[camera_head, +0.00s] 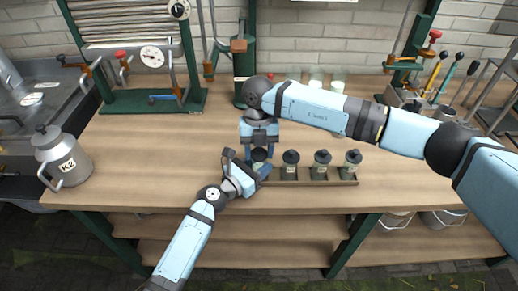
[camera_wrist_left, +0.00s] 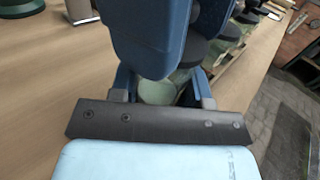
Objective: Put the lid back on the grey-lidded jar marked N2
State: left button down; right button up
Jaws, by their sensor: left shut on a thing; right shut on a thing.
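The leftmost jar (camera_head: 259,166) stands at the left end of a wooden tray (camera_head: 310,183); its label is hidden, so I cannot read N2. My left gripper (camera_head: 258,171) is shut on this jar, low at its side. In the left wrist view the jar's pale round body (camera_wrist_left: 158,92) shows between the left fingers. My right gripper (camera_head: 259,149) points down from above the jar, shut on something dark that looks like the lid. The right fingers (camera_wrist_left: 155,40) hide most of it, and I cannot tell whether it touches the jar.
Three dark-lidded jars (camera_head: 290,165) (camera_head: 321,165) (camera_head: 351,165) stand to the right in the tray. A metal can marked K2 (camera_head: 63,160) stands at the bench's left end. A green press with a dial (camera_head: 152,56) is at the back left. The bench's left middle is clear.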

jog(key=shift+f, duration=0.55)
jog(key=o, duration=1)
jog(key=shift+s+a, duration=0.1)
pick_arm(q)
jog(key=shift+d, duration=0.1)
pick_arm(e)
jog(key=r, duration=0.4)
jog(key=w+r, duration=0.1)
jog(key=r, duration=0.3)
jog(key=w+r, duration=0.1)
jog(key=r, duration=0.3)
jog(key=shift+w, duration=0.25)
